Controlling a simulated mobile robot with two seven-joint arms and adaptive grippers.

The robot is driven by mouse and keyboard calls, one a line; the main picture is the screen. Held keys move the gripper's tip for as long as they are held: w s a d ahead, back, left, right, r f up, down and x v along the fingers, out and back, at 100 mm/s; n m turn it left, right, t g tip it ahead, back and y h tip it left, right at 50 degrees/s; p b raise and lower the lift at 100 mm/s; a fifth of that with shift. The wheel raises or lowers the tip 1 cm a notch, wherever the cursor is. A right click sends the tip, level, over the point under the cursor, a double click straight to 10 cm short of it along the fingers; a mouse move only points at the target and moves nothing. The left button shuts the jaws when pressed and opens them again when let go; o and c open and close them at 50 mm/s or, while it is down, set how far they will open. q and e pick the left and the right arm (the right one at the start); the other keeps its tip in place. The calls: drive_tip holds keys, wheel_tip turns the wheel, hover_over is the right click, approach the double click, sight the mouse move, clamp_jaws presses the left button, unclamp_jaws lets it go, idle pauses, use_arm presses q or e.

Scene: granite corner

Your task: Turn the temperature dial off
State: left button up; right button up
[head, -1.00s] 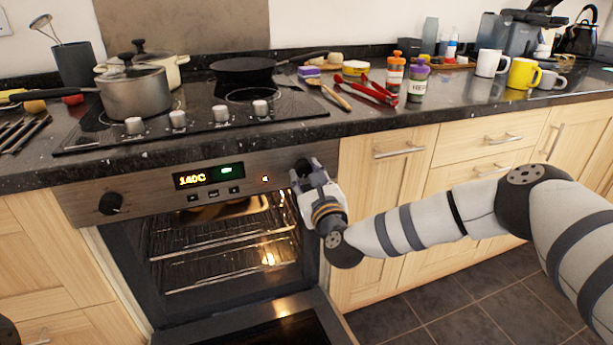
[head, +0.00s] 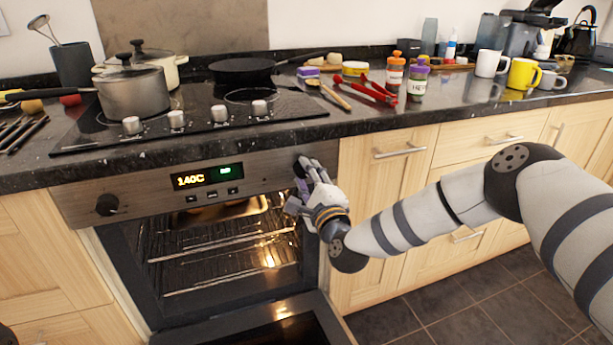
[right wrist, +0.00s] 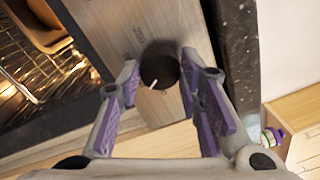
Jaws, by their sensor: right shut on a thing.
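The oven's control panel (head: 140,197) has a black dial at its left end (head: 107,205) and another at its right end. My right gripper (head: 302,168) covers the right-hand dial in the head view. In the right wrist view this dark round dial (right wrist: 160,66) sits between the purple-padded fingers of my right gripper (right wrist: 162,80), which are shut on it. A white mark on the dial points to the lower left in that view. The display (head: 207,177) reads 140C in orange, beside a green symbol. My left gripper is not in view.
The oven door (head: 270,330) hangs open below, with lit racks (head: 215,245) inside. The granite worktop edge (head: 200,152) runs just above the panel. Pots, a pan (head: 242,68), spice jars (head: 417,83) and mugs (head: 523,74) stand on top.

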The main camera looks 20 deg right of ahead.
drive_tip(key=n, duration=0.4)
drive_tip(key=n+y, duration=0.1)
drive_tip(key=n, duration=0.2)
drive_tip(key=shift+r+n+p, duration=0.1)
drive_tip(key=shift+n+p, duration=0.3)
drive_tip(key=n, duration=0.4)
drive_tip(key=shift+p, duration=0.3)
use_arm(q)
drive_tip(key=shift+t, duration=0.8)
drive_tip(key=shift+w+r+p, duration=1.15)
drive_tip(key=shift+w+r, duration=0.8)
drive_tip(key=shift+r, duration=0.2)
use_arm(e)
drive_tip(key=shift+d+r+n+g+y, duration=0.15)
drive_tip(key=shift+n+g, duration=0.1)
drive_tip(key=shift+n, duration=4.35)
drive_tip(key=shift+a+f+n+g+y, duration=0.15)
drive_tip(key=shift+n+g, duration=0.1)
drive_tip(key=shift+n, duration=4.35)
drive_tip(key=shift+d+r+n, duration=0.1)
drive_tip(key=shift+d+n, duration=0.05)
drive_tip(key=shift+n, duration=0.15)
